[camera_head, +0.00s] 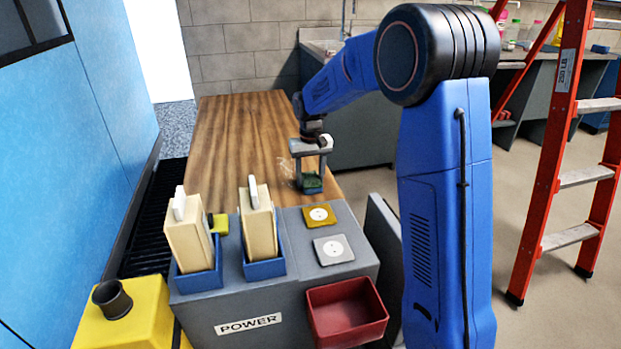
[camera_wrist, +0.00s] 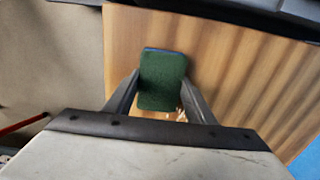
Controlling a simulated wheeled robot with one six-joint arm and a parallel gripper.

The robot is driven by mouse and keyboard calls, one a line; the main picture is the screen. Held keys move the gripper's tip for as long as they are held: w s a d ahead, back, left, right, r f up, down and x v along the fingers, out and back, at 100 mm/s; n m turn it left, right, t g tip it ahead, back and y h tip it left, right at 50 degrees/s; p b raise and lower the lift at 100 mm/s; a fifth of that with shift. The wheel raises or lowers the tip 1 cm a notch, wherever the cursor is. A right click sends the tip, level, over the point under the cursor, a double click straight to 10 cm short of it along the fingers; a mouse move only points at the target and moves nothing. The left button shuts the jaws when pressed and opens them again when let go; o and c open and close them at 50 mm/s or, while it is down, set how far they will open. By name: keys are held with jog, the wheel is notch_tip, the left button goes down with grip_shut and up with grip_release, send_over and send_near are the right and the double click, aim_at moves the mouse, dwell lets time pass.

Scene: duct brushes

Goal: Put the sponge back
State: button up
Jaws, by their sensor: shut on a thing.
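The sponge, a dark green block with a thin blue edge, sits between the fingers of my gripper (camera_head: 311,176) in the head view (camera_head: 312,187). In the wrist view the sponge (camera_wrist: 163,82) shows its flat green face, with a finger against each side. My gripper is shut on it and points down over the near right part of the wooden tabletop (camera_head: 235,125). I cannot tell whether the sponge touches the surface below.
A grey box marked POWER (camera_head: 248,324) holds two beige blocks (camera_head: 190,245) (camera_head: 258,222) in blue holders. A small yellow block (camera_head: 220,224) is between them. A red bin (camera_head: 346,312) is at the front right. A clear, crumpled-looking thing (camera_head: 286,168) lies left of my gripper.

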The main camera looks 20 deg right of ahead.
aim_at(311, 179)
jog(key=o, duration=1)
notch_tip(311, 179, up, 12)
jog(key=shift+r, duration=0.15)
jog(key=s+d+r+t, duration=0.1)
jog(key=s+d+r, duration=0.15)
jog(key=s, duration=0.85)
jog(key=s+d+r+t, duration=0.1)
jog(key=s+d+r, duration=0.15)
jog(key=s, duration=0.95)
jog(key=s+d+f+t, duration=0.1)
jog(key=s+f, duration=0.2)
jog(key=s, duration=0.7)
jog(key=s+d+f+t, duration=0.1)
jog(key=s+f, duration=0.3)
jog(key=s, duration=0.6)
jog(key=shift+s+t, duration=0.15)
jog(key=shift+t, duration=0.25)
